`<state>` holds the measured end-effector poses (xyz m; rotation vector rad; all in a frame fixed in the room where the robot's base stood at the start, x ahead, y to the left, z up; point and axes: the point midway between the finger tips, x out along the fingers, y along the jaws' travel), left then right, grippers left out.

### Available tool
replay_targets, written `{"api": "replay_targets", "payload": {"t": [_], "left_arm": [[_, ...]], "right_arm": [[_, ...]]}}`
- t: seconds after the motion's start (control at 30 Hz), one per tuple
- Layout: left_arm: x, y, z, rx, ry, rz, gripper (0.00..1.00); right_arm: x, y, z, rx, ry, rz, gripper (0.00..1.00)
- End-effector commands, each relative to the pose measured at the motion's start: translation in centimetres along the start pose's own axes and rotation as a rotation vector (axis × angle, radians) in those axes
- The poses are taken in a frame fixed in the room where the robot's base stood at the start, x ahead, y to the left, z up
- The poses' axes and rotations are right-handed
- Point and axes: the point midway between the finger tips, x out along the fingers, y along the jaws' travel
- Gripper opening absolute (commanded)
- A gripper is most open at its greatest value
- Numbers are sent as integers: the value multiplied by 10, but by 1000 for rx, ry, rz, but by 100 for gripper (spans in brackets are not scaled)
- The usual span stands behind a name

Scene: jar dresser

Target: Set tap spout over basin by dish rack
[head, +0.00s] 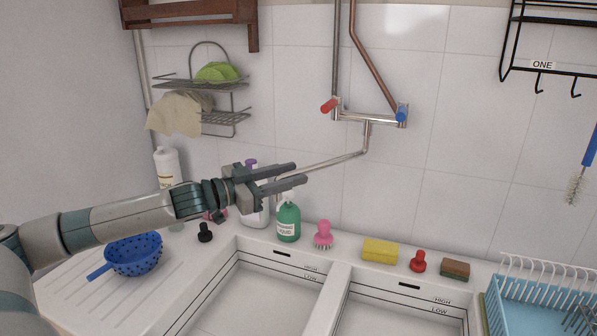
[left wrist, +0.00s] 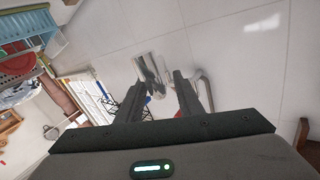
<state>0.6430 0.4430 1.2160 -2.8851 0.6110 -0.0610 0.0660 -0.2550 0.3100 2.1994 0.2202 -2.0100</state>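The wall tap (head: 367,118) has a red handle (head: 329,106) and a blue handle (head: 401,112). Its thin chrome spout (head: 335,160) drops from the tap body, bends and runs left, above the back edge of the left basin (head: 255,300). My left gripper (head: 300,174) is at the spout's left end, fingers pointing right and apart, with the spout's end partly hidden there. I cannot tell whether they touch. Its fingers (left wrist: 195,92) also show in the left wrist view. The right basin (head: 400,310) lies beside the blue dish rack (head: 540,300). My right gripper is not in view.
A green soap bottle (head: 288,222), a white bottle (head: 255,208) and a pink brush (head: 323,235) stand on the back ledge below the gripper. A yellow sponge (head: 380,250) lies to their right. A blue colander (head: 135,254) is on the drainboard. Space right of the spout is clear.

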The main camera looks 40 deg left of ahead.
Motion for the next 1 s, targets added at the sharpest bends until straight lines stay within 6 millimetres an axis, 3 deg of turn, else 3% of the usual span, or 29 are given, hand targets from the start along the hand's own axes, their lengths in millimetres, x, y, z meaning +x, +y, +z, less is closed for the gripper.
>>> {"api": "replay_targets", "payload": {"t": [0.5, 1.0], "left_arm": [[23, -1, -2, -2, 0, -2, 33], [26, 0, 0, 0, -1, 1, 31]], "right_arm": [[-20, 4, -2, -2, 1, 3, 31], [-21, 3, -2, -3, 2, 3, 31]]}}
